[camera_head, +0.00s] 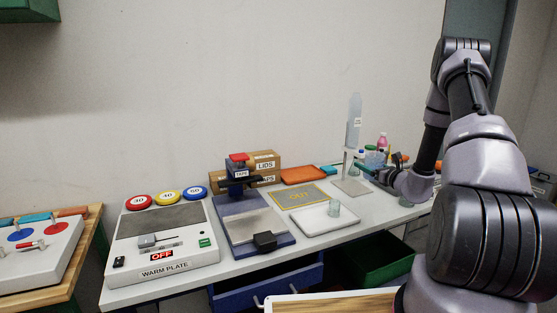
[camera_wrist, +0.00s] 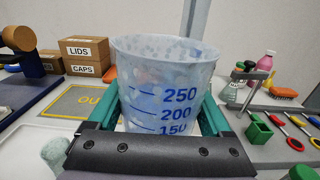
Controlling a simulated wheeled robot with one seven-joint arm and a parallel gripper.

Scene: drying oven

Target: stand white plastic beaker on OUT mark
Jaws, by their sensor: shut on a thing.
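The white plastic beaker (camera_wrist: 160,85) fills the middle of the wrist view, upright, translucent, with blue marks 250, 200 and 150. My gripper (camera_wrist: 162,115) is shut on it, with a green jaw at each side. In the head view my gripper (camera_head: 364,169) is over the right part of the bench, right of the OUT mark; I cannot make out the beaker clearly there. The OUT mark (camera_head: 299,195) is a grey patch with yellow lettering and border, and is bare. In the wrist view it (camera_wrist: 75,101) lies left of the beaker, which partly hides it.
Bottles (camera_head: 382,141) stand at the back right.

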